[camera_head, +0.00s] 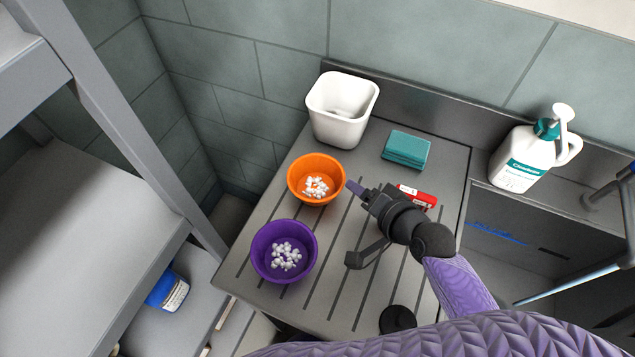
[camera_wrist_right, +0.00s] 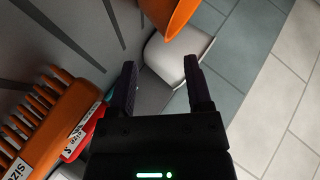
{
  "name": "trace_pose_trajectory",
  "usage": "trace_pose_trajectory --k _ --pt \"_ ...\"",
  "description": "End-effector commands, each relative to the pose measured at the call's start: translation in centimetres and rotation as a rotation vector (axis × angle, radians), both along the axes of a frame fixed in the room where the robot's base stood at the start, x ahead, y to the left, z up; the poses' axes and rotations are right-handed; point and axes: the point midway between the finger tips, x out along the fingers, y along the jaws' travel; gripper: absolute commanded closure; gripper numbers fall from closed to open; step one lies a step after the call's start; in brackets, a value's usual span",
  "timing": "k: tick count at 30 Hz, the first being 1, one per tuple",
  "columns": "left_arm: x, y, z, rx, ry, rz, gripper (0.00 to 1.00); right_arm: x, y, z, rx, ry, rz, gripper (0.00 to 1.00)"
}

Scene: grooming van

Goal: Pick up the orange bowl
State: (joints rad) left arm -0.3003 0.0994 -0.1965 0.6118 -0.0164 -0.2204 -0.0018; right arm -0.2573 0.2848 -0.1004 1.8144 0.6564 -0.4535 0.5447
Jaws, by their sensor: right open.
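The orange bowl (camera_head: 297,190) stands on the grooved grey counter with several small white pellets in it. In the right wrist view, part of the orange bowl (camera_wrist_right: 168,15) shows at the top edge, beyond the fingertips. My right gripper (camera_head: 353,222) is open, just right of and in front of the bowl, with one finger close to its rim; I cannot tell whether they touch. In the wrist view, the right gripper (camera_wrist_right: 162,66) has nothing between its fingers. My left gripper is not in view.
A purple bowl (camera_head: 259,262) with white pellets stands in front of the orange one. A white bin (camera_head: 338,128), teal block (camera_head: 406,148), red item (camera_head: 418,196) and pump bottle (camera_head: 518,160) are nearby. An orange toothed tool (camera_wrist_right: 50,115) lies beside the gripper.

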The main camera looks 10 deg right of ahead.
Motion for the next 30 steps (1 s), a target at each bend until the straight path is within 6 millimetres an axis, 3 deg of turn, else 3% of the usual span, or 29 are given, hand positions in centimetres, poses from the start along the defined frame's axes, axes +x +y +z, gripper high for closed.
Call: trace_pose_trajectory --k 9,17,20,27,30 --pt "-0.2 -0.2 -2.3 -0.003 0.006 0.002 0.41 4.7 1.9 -3.0 0.0 0.001 0.001 0.36" --pt "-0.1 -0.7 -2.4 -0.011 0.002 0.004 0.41 5.5 2.1 -3.1 -0.002 0.001 0.002 0.36" --pt "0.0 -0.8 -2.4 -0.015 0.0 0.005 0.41 5.5 2.1 -3.1 -0.002 0.001 0.001 0.51" --pt "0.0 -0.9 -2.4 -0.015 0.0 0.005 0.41 5.4 2.1 -3.1 -0.002 0.001 0.001 1.0" --pt "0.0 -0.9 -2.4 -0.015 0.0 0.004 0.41 5.4 2.1 -3.1 -0.002 0.001 0.001 1.0"
